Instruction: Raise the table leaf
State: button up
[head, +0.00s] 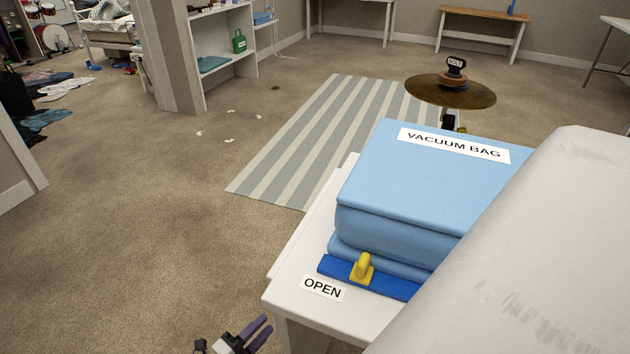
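A white table (288,302) stands at the lower right, with a blue bag labelled "VACUUM BAG" (400,190) on its top. A narrow white panel (312,218) runs along the table's left edge and looks like the leaf, seen nearly edge-on. Whether it hangs down cannot be made out clearly. My gripper (245,337) shows at the bottom edge, low and left of the table's near corner, with purple-grey fingers. It is partly cut off by the frame, and its opening is unclear. I see nothing held in it.
A blue strip with a yellow clip (362,268) lies by the "OPEN" label. My large pale arm part covers the table's right side.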

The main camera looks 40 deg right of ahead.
jog(key=d+m+g+b, duration=0.1)
jog(key=d+m+g, duration=0.1)
jog(key=d, duration=1.2)
jog(key=shift+d+r, duration=0.2)
jog(key=shift+d, duration=0.1)
jog(key=shift+c, duration=0.2)
grip_shut()
